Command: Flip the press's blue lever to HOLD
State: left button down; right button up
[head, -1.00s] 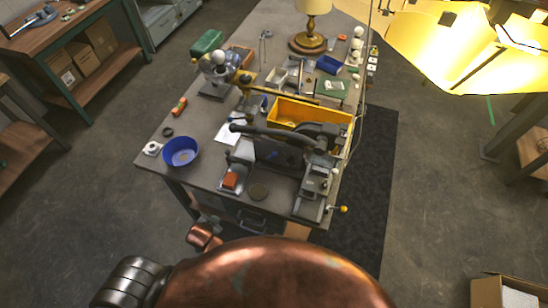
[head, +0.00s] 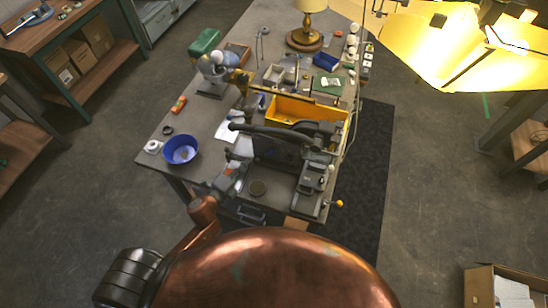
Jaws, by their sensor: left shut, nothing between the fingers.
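The press (head: 285,148) is a dark grey machine with a long dark handle. It stands at the near end of the grey workbench in the head view. A small blue patch (head: 270,153) shows on its dark side; it may be the blue lever, but it is too small to read its setting or any HOLD mark. My left gripper (head: 229,174) is shut and empty. It is over the bench's near edge, left of the press, and partly covers a small orange-red block. I cannot tell whether it touches anything. My right gripper is not in view.
A blue bowl (head: 180,149) stands left of the press. A yellow bin (head: 308,110) is behind it. A yellow-knobbed rod (head: 339,203) sticks out at the near right. A lamp (head: 307,22) stands farther back.

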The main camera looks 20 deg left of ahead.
aim_at(270, 153)
pick_arm(q)
jog(key=d+m+h, duration=0.1)
jog(key=m, duration=0.1)
jog(key=d+m+h, duration=0.1)
jog(key=d, duration=0.1)
jog(key=s+d+m+h, duration=0.1)
jog(key=m, duration=0.1)
jog(key=shift+d+f+m+g+h, duration=0.15)
jog(key=shift+d+m+g+h, duration=0.15)
jog(key=shift+d+g+h, duration=0.1)
jog(key=shift+w, duration=0.1)
jog(key=p+x, duration=0.1)
jog(key=x, duration=0.7)
jog(key=shift+w+d, duration=0.2)
jog(key=shift+w, duration=0.1)
jog(key=shift+w+d+f, duration=0.2)
jog(key=shift+w+d, duration=0.05)
jog(key=shift+w, duration=0.25)
